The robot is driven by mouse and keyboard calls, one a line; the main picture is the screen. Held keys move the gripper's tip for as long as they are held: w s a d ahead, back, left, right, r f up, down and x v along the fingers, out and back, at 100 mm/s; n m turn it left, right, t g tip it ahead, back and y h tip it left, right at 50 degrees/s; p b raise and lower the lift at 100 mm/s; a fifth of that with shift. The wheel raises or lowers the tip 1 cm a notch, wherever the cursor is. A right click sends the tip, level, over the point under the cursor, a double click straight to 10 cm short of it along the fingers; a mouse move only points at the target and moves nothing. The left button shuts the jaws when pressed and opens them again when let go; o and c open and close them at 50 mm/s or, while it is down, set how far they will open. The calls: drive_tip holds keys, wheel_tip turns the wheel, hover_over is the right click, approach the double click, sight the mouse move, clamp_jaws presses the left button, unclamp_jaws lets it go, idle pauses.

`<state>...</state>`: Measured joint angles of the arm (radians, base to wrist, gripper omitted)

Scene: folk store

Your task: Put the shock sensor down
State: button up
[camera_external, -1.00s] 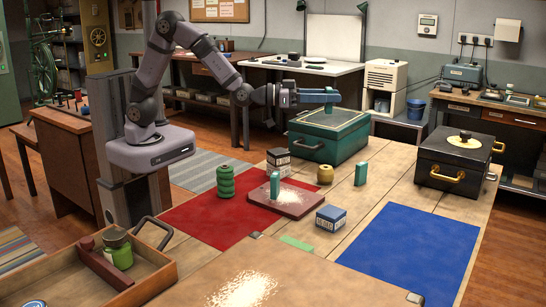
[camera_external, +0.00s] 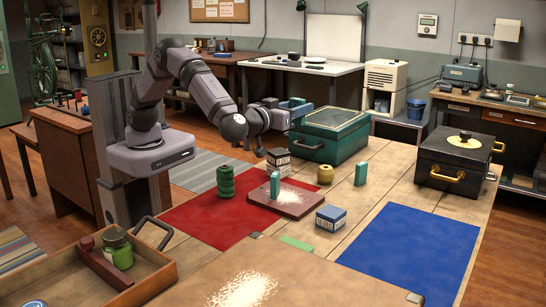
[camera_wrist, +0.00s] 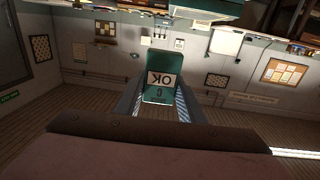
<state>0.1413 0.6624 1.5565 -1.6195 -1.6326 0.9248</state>
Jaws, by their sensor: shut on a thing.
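My gripper (camera_external: 290,112) is shut on a small green block, likely the shock sensor, held in the air near the left end of the green case. In the wrist view the block (camera_wrist: 160,93) sits between my two fingers, with a pale label reading OK, mirrored or upside down. Two similar teal blocks stand upright: one (camera_external: 275,185) on a reddish board (camera_external: 290,207) with pale powder, one (camera_external: 361,174) on the bare table to the right.
A green case (camera_external: 325,143) stands at the table's back, a black case (camera_external: 455,172) at the right. A green ribbed stack (camera_external: 226,182) is on the red mat (camera_external: 205,220). A box (camera_external: 278,160), yellow pot (camera_external: 325,173) and blue box (camera_external: 331,218) stand nearby. The blue mat (camera_external: 410,250) is clear.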

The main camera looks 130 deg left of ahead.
drive_tip(key=s+d+f+g+p, duration=0.1)
drive_tip(key=d+f, duration=0.2)
drive_tip(key=f, duration=0.9)
drive_tip(key=shift+s+d+f+n, duration=0.15)
drive_tip(key=shift+d+f+n, duration=0.15)
drive_tip(key=shift+n, duration=0.1)
drive_tip(key=shift+f, duration=0.5)
drive_tip(key=shift+f, duration=0.1)
drive_tip(key=o, duration=1.1)
drive_tip(key=shift+o, duration=0.2)
